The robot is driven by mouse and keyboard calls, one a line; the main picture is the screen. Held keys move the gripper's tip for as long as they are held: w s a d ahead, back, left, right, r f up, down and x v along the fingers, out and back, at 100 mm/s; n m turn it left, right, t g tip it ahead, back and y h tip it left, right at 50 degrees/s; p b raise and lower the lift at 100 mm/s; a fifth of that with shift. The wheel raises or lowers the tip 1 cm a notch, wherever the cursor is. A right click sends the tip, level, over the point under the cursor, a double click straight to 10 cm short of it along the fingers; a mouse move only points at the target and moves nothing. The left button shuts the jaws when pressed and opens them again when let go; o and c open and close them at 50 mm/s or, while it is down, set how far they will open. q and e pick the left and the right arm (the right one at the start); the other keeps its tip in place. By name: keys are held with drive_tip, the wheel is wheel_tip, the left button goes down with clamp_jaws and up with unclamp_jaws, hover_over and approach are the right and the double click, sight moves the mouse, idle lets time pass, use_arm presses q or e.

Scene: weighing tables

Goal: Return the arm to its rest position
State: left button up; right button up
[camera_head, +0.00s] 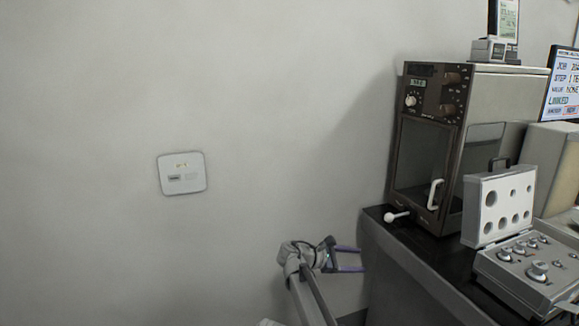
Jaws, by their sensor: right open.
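My right gripper (349,259) is at the lower middle of the head view, at the end of my grey arm (308,296). Its two thin fingers point right and stand apart with nothing between them. It is in front of the pale wall, just left of the dark-topped table (408,240). I cannot tell whether the fingertips touch the table's side. My left gripper is not in view.
On the table stand a brown oven-like cabinet (424,155) with a white handle, and an open case of weights (525,268) with its lid up. A screen (563,88) is at the right edge. A white plate (182,173) is on the bare wall.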

drive_tip(key=s+d+f+m+g+y, duration=0.1)
drive_tip(key=s+f+m+g+y, duration=0.1)
drive_tip(key=s+f+m+y, duration=0.6)
drive_tip(key=s+f+m+g+y, duration=0.1)
drive_tip(key=s+f+m+y, duration=0.15)
drive_tip(key=s+f, duration=0.7)
drive_tip(key=s+a+r+m+g+y, duration=0.1)
drive_tip(key=s+a+r+y, duration=0.15)
drive_tip(key=s+a, duration=1.25)
wheel_tip(320, 180, up, 27)
drive_tip(key=p, duration=2.6)
drive_tip(key=shift+p, duration=0.4)
drive_tip(key=shift+f+m, duration=0.1)
drive_tip(key=shift+m, duration=0.15)
